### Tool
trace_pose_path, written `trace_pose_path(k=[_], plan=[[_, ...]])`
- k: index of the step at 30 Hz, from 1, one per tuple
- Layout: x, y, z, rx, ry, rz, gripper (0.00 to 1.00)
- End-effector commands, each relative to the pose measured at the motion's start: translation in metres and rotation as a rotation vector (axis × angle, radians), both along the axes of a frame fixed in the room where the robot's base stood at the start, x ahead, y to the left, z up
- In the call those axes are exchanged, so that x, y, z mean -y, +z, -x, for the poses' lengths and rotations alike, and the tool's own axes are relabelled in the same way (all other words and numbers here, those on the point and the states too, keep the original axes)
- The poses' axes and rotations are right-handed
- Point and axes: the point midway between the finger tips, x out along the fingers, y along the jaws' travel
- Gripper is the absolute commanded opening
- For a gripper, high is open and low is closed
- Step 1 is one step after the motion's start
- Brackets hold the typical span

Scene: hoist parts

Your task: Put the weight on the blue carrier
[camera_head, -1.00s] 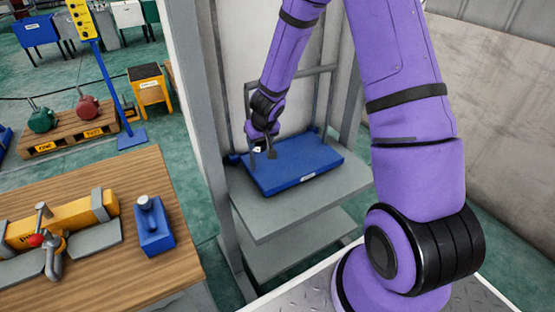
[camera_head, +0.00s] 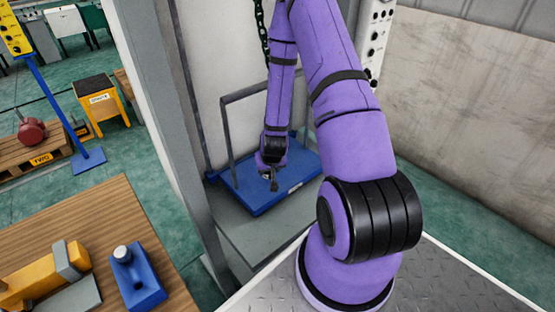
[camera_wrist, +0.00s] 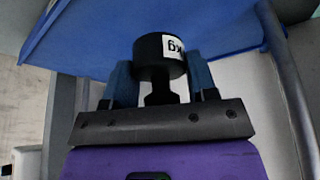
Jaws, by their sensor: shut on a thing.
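My gripper (camera_wrist: 160,82) is shut on a black round weight (camera_wrist: 155,50) with a white "kg" label. The weight sits between the two blue-grey fingers. In the head view, my gripper (camera_head: 270,174) hangs over the middle of the blue carrier (camera_head: 243,192), with the weight a small dark shape (camera_head: 273,186) at its tip. The carrier is a flat blue tray with a grey upright frame. In the wrist view, the carrier (camera_wrist: 90,35) fills the area behind the weight. I cannot tell whether the weight touches it.
A grey shelf (camera_head: 262,235) lies under the carrier, beside a grey post (camera_head: 170,120). The wooden table (camera_head: 85,220) at left holds a blue block (camera_head: 138,280) with a silver knob and a yellow device (camera_head: 35,283). A wall (camera_head: 470,120) stands at right.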

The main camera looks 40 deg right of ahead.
Motion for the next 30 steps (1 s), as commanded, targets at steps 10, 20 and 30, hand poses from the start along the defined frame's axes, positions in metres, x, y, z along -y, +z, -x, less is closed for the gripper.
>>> trace_pose_path(k=[10, 20, 30], plan=[[0.071, -0.007, -0.032, 0.002, -0.002, 0.001, 0.11], [0.106, -0.011, -0.049, 0.000, 0.002, 0.001, 0.11], [0.106, -0.040, -0.048, -0.002, 0.000, -0.002, 0.11]])
